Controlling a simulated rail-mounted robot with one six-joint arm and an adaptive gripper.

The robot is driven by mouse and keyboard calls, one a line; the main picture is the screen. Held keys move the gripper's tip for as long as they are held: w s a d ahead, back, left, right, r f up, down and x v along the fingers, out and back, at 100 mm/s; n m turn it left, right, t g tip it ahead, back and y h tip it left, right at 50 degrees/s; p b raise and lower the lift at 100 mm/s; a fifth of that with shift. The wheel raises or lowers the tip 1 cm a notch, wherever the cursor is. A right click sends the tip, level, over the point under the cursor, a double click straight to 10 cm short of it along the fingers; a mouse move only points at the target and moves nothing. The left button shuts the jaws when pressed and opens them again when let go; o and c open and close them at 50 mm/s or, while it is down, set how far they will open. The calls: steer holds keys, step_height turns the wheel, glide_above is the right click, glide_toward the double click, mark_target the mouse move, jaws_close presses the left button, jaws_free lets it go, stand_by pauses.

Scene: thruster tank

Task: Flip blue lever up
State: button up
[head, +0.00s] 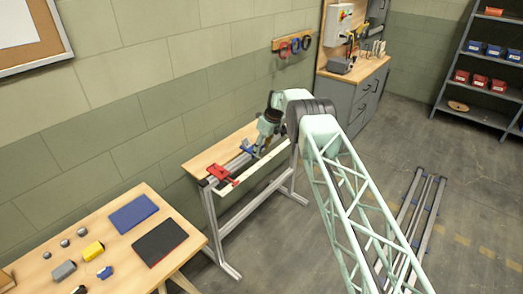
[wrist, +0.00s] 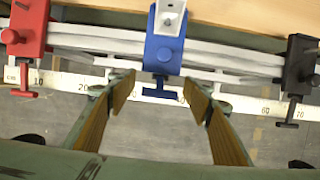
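The blue clamp (wrist: 165,48) sits on the pale rail at the middle of the wrist view. Its T-shaped blue lever (wrist: 160,93) points toward the bottom of that view. My gripper (wrist: 158,95) is open, with one finger on each side of the lever; I cannot tell whether either touches it. In the head view the blue clamp (head: 247,149) shows small beside my gripper (head: 262,147), which partly hides the rail and whatever lies behind it.
A red clamp (wrist: 25,42) is left of the blue one and a black clamp (wrist: 299,68) is right of it, on the same rail. A numbered scale strip (wrist: 60,80) runs below them. A table with small blocks (head: 93,251) stands at the lower left.

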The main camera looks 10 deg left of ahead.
steer(key=shift+f, duration=0.1)
stand_by(0.3)
steer(key=v, duration=1.2)
stand_by(0.5)
stand_by(0.3)
